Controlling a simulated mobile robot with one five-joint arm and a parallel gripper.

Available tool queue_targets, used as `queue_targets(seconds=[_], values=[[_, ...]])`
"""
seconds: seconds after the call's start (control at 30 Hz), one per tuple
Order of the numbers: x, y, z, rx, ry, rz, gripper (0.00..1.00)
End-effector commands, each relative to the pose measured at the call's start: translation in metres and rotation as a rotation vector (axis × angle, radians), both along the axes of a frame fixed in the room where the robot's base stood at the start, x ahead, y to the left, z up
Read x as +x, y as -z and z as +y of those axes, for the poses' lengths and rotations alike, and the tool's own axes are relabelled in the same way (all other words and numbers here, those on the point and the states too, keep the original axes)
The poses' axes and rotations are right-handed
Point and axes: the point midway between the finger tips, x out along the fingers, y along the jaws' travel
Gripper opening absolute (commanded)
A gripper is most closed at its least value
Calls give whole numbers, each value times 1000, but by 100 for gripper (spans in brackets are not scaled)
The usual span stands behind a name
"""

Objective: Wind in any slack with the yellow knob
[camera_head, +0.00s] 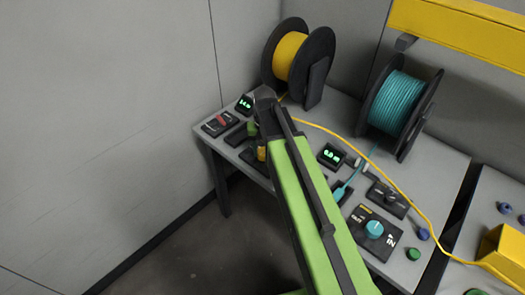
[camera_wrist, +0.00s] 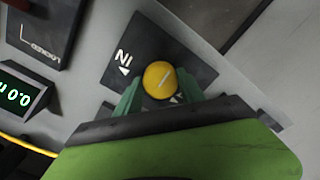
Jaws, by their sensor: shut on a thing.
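The yellow knob (camera_wrist: 160,80) sits on a dark plate (camera_wrist: 188,60) marked IN, seen in the wrist view. A white line crosses its top. My gripper (camera_wrist: 159,91) has a green finger on each side of the knob and is shut on it. In the head view my arm covers most of that plate, and a bit of yellow (camera_head: 262,153) shows beside my gripper (camera_head: 256,137). The yellow spool (camera_head: 289,57) stands at the back of the table. Its yellow fibre (camera_head: 365,158) runs in a loose curve across the table to the right.
A teal spool (camera_head: 397,103) stands right of the yellow one. A teal knob (camera_head: 374,229) sits on another IN/OUT plate at the front right. Lit green displays (camera_head: 331,156) and a red switch (camera_head: 221,120) are on the table. A yellow block (camera_head: 503,250) is at the far right.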

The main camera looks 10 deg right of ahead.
Motion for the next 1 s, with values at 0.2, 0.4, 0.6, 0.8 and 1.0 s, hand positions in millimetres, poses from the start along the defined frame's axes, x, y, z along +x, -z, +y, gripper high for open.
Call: queue_targets(seconds=[0.2, 0.4, 0.6, 0.8, 1.0], values=[[0, 0, 0, -1, 1, 0, 6], [0, 0, -1, -1, 127, 0, 6], [0, 0, -1, -1, 214, 0, 6], [0, 0, -1, -2, 230, 0, 6], [0, 0, -1, -2, 230, 0, 61]])
